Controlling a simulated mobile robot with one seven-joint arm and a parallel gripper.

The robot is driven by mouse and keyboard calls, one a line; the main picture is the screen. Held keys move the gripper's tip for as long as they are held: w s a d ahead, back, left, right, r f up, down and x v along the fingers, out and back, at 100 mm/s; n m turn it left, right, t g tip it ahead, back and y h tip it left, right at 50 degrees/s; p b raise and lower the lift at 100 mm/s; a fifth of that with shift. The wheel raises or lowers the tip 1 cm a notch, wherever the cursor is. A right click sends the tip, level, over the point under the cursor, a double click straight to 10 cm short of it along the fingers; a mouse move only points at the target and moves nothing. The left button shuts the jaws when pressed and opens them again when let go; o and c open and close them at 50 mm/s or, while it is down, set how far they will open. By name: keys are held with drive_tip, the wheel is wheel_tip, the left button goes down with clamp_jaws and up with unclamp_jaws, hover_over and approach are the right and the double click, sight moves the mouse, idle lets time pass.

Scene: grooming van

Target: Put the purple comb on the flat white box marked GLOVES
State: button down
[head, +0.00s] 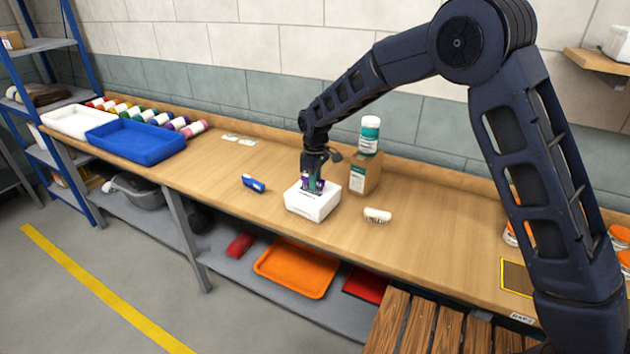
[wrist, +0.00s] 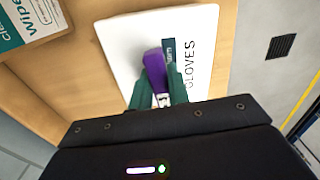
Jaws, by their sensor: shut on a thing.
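The flat white box marked GLOVES (head: 314,204) stands on the wooden bench, near its middle. Its top and lettering also show in the wrist view (wrist: 199,30). My gripper (head: 313,184) is directly over the box and shut on the purple comb (wrist: 154,66). In the wrist view the comb sits between the green fingertips, over the box top beside the GLOVES lettering. I cannot tell whether the comb touches the box. Most of the comb is hidden by the fingers in the head view.
A cardboard box (head: 364,176) with a white-and-teal tub (head: 369,134) on it stands close behind right. A white brush (head: 377,215) lies right of the glove box, a blue object (head: 253,183) left. A blue tray (head: 136,142) and white tray (head: 70,119) are far left.

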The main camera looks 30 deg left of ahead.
drive_tip(key=shift+f, duration=0.15)
drive_tip(key=c, duration=1.3)
unclamp_jaws()
drive_tip(key=shift+c, duration=0.2)
wheel_tip(320, 180, up, 12)
drive_tip(key=shift+r, duration=0.2)
